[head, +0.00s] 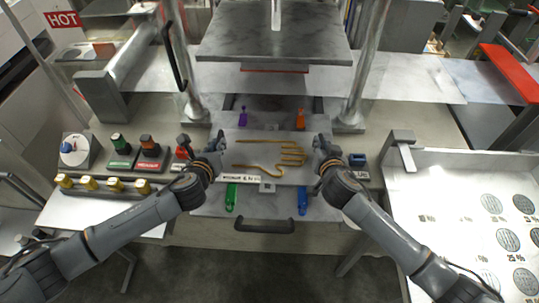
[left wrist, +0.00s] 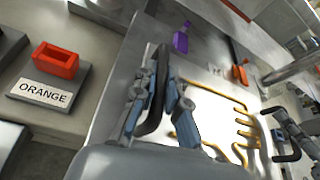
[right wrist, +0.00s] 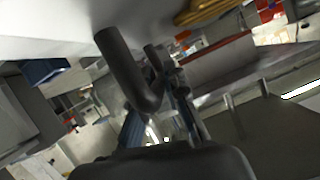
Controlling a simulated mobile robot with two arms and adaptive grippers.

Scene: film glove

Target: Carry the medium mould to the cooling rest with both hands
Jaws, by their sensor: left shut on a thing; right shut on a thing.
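The medium mould (head: 255,150) is a pale metal plate with a raised gold hand outline and a label whose first word reads MEDIUM. It lies at the press bed in the middle of the head view; I cannot tell whether it touches the bed. My left gripper (head: 216,149) is shut on its left black handle (left wrist: 152,100). My right gripper (head: 322,150) is shut on its right black handle (right wrist: 130,70). The mould also shows in the left wrist view (left wrist: 215,115). I cannot identify the cooling rest for sure.
Purple (head: 242,117), orange (head: 300,118), green (head: 230,196) and blue (head: 303,200) latches surround the mould. Two metal posts and a raised press plate (head: 275,45) stand behind. A white table with round grilles (head: 420,180) is at right. Coloured blocks and a dial (head: 76,150) are at left.

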